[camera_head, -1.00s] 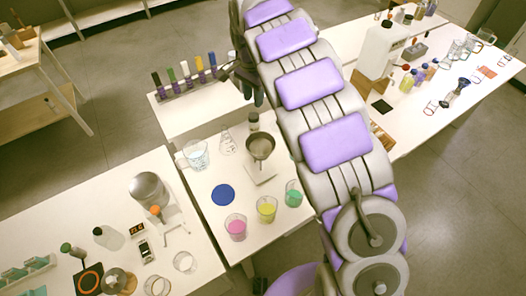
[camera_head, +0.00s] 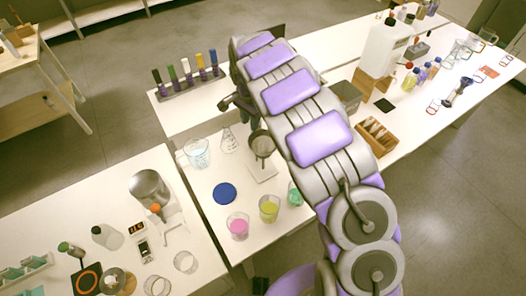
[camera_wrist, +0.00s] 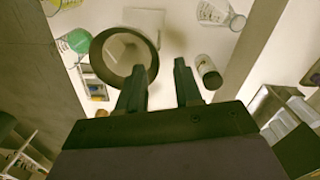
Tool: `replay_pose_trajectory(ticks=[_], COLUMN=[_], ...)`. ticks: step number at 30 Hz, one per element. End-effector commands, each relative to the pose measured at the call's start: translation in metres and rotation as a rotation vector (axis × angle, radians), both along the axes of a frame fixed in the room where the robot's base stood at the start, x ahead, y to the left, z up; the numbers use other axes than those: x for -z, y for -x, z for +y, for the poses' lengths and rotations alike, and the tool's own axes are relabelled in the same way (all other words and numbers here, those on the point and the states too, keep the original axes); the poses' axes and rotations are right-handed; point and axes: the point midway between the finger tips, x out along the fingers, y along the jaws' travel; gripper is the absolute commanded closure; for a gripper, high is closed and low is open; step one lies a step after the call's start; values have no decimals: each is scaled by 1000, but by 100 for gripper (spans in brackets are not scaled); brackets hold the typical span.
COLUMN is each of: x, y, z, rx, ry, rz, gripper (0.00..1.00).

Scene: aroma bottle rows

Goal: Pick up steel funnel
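The steel funnel (camera_head: 261,143) sits upright in its stand, above a pale base plate (camera_head: 262,172), on the middle white table. My arm partly covers its right side in the head view. In the wrist view the funnel (camera_wrist: 110,58) shows as a wide grey ring, seen from above, just left of my fingers. My gripper (camera_wrist: 166,68) has its two dark fingers apart with nothing between them. The left finger overlaps the funnel's rim in the picture; I cannot tell whether they touch.
A small dark-capped bottle (camera_wrist: 208,74) stands right of my fingers. A flask (camera_head: 229,142) and a beaker (camera_head: 197,153) stand left of the funnel. Beakers with pink (camera_head: 237,227), yellow (camera_head: 269,210) and green (camera_head: 295,194) liquid stand in front, near a blue disc (camera_head: 224,193).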

Motion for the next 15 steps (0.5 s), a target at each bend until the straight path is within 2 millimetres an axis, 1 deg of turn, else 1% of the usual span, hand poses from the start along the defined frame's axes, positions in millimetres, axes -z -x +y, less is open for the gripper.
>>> replay_pose_trajectory(ticks=[5,12,15], x=[10,45,52], y=[1,4,4], z=[-2,-8,-7], rx=[0,0,1], ry=[0,-2,-3], rz=[-1,2,0], gripper=[66,66,66])
